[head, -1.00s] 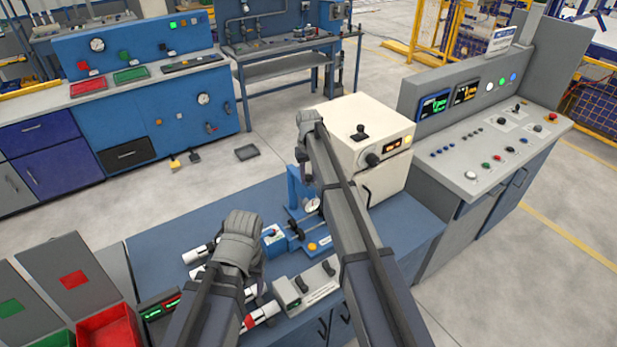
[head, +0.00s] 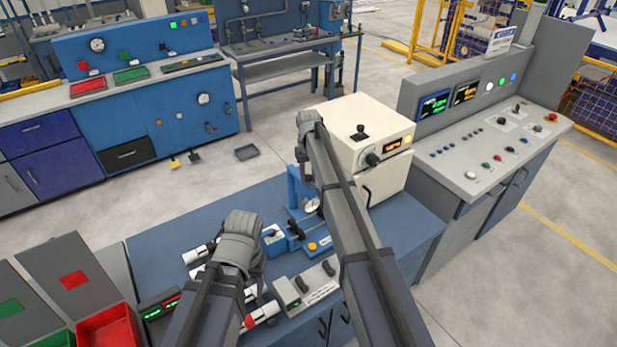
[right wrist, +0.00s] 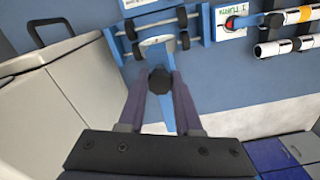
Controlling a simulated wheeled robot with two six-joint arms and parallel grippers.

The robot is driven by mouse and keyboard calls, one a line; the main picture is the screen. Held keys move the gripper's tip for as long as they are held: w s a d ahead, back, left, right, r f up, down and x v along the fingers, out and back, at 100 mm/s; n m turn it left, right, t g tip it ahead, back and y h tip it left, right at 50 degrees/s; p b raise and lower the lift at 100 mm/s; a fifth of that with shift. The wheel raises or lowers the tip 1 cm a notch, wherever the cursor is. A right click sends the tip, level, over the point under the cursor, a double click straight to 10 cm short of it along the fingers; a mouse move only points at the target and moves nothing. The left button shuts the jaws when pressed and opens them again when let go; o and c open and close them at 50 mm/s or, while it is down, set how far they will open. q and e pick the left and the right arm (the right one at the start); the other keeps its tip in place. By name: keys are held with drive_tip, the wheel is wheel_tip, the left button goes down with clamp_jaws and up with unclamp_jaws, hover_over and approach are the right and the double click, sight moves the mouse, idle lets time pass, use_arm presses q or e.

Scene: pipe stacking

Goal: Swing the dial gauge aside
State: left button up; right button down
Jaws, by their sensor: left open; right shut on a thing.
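The dial gauge (head: 312,206) shows as a small round white face on a blue stand (head: 296,186), beside my right forearm in the head view. In the right wrist view my right gripper (right wrist: 160,92) has its fingers on both sides of a black knob (right wrist: 160,79) on a blue arm (right wrist: 160,56), and is shut on it. The gauge's face is not clearly visible there. My left gripper (head: 243,246) is open above the left part of the bench, apart from the gauge. Its fingertips are mostly hidden by its wrist.
A cream machine box (head: 358,145) stands close to the right of the gauge. Several white pipes (head: 198,255) lie under my left arm. A grey switch box (head: 306,287) sits at the bench front. A red bin (head: 108,327) stands at lower left. The bench's back left is clear.

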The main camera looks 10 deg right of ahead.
drive_tip(key=shift+a, duration=0.15)
use_arm(q)
drive_tip(key=shift+w+a, duration=0.3)
drive_tip(key=shift+w, duration=0.35)
use_arm(e)
drive_tip(key=w+a+m, duration=0.3)
drive_tip(key=a+m, duration=0.4)
drive_tip(key=m, duration=0.2)
drive_tip(key=w+a+m, duration=0.3)
drive_tip(key=a+m, duration=0.4)
drive_tip(key=m, duration=0.2)
drive_tip(key=shift+w+a, duration=0.2)
drive_tip(key=shift+a, duration=0.15)
drive_tip(key=shift+w, duration=0.1)
drive_tip(key=c, duration=0.6)
unclamp_jaws()
